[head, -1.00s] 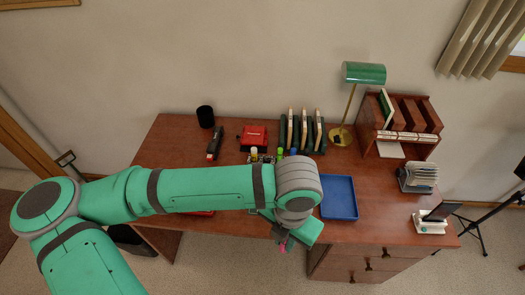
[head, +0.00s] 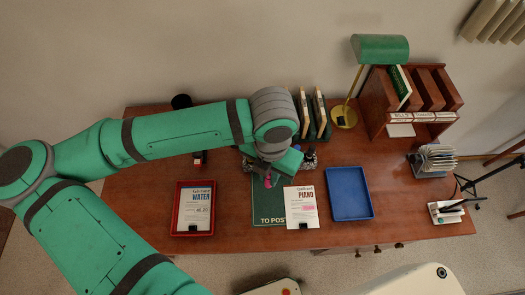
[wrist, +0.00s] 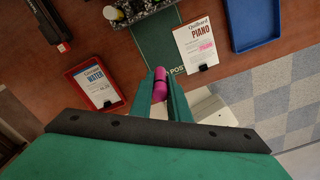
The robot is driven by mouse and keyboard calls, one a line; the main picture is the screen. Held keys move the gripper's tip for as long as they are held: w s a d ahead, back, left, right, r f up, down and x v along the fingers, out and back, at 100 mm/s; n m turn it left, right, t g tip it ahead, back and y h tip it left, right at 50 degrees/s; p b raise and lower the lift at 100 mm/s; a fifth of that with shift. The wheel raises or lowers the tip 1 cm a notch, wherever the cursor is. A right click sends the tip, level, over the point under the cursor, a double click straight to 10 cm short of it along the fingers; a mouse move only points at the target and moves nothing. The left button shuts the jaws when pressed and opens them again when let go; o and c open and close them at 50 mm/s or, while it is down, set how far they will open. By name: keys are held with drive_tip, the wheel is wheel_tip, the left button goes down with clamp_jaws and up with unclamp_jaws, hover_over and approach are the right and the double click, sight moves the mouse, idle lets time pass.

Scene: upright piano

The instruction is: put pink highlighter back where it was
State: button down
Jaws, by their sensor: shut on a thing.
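My gripper (head: 268,172) is shut on the pink highlighter (head: 268,182) and holds it above the desk, over the green mat (head: 268,212). In the wrist view the pink highlighter (wrist: 160,84) sits upright in the picture between the fingertips of my gripper (wrist: 160,100). A dark speckled pen holder (wrist: 135,12) with a yellow-capped item and other items stands at the top of the wrist view, beyond the fingertips. In the head view my wrist hides most of this holder; a bit of it (head: 310,160) shows to the right.
A PIANO paper (head: 301,207) with a pink mark and a black clip lies on the mat's right side. A red tray (head: 176,222) with a WATER paper is left, an empty blue tray (head: 349,194) right. Books (head: 317,115), a green lamp (head: 380,48) and a shelf (head: 430,100) stand behind.

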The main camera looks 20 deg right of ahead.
drive_tip(key=w+d+f, duration=0.1)
drive_tip(key=w+f, duration=0.3)
drive_tip(key=w+d+f, duration=0.1)
drive_tip(key=w+f, duration=0.3)
drive_tip(key=w+d+f, duration=0.1)
drive_tip(key=w+f, duration=0.3)
drive_tip(key=w, duration=0.1)
drive_tip(key=shift+w+d+f, duration=0.1)
drive_tip(key=shift+d+f, duration=0.25)
drive_tip(key=shift+f, duration=0.05)
drive_tip(key=shift+a, duration=0.1)
drive_tip(key=shift+f, duration=0.1)
drive_tip(key=c, duration=2)
unclamp_jaws()
drive_tip(key=shift+d, duration=0.2)
drive_tip(key=shift+c, duration=0.2)
drive_tip(key=o, duration=0.4)
drive_tip(key=shift+a, duration=0.1)
drive_tip(key=shift+c, duration=0.2)
